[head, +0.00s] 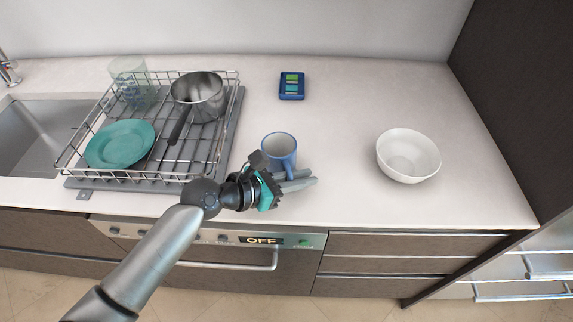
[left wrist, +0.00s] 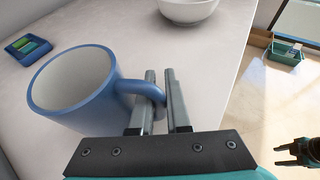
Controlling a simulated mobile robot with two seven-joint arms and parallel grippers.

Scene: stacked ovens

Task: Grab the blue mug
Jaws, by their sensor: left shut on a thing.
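The blue mug (head: 280,147) with a white inside stands upright on the white counter (head: 340,165), near its front edge. In the left wrist view the mug (left wrist: 75,100) fills the left side, its handle pointing right. My left gripper (head: 300,182) reaches in from the left at the mug's front. Its two fingers (left wrist: 163,100) are closed on either side of the mug's handle. The right gripper (left wrist: 297,153) seems to be the dark one at the lower right edge of the left wrist view, with its fingers apart.
A dish rack (head: 238,95) with a pot (head: 198,97), teal plate (head: 120,143) and glass (head: 130,80) stands left. A white bowl (head: 408,155) is at the right, and a blue sponge pack (head: 291,86) behind. Counter between mug and bowl is clear.

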